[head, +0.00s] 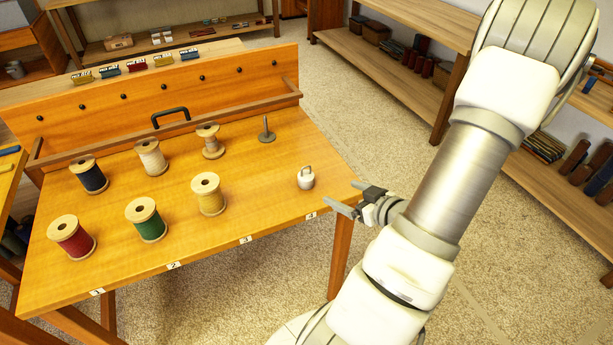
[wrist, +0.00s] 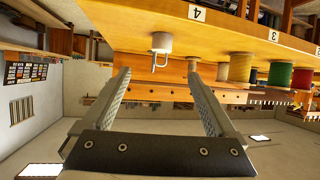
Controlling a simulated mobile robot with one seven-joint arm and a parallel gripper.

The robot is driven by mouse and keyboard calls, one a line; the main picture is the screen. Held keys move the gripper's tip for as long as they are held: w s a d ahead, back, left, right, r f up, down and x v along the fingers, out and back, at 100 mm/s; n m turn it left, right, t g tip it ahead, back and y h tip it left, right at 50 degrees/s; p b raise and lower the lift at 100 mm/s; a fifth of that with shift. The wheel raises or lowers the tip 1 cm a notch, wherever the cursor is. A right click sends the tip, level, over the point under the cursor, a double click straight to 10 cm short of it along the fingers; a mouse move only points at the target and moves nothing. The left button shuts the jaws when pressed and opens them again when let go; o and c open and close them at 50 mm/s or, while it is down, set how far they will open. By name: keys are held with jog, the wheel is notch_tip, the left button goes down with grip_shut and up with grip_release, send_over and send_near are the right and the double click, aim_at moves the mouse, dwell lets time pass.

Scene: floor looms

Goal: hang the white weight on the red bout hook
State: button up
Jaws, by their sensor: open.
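The white weight (head: 306,179) stands upright on the table top near its right front, by the label 4, with a wire loop on top. My gripper (head: 350,198) is open and empty, just off the table's right edge, pointing toward the weight and apart from it. In the wrist view the table appears upside down, and the weight (wrist: 161,42) with its loop shows ahead, between the lines of my fingers (wrist: 160,88). A red tag (head: 137,66) stands behind the upright board among other coloured tags. Dark pegs dot the board; I cannot tell which is the red bout hook.
A near-bare spool (head: 210,142) and a grey spindle (head: 266,130) stand behind. A black handle (head: 171,115) and wooden rail lie before the board.

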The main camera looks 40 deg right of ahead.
jog(key=b, duration=0.2)
send_near(309, 178)
jog(key=shift+t, duration=0.3)
jog(key=x, duration=0.6)
jog(key=shift+w+d+f, duration=0.15)
jog(key=shift+w, duration=0.05)
jog(key=shift+f+x, duration=0.2)
jog(key=shift+x, duration=2.4)
jog(key=shift+s, duration=0.1)
grip_shut()
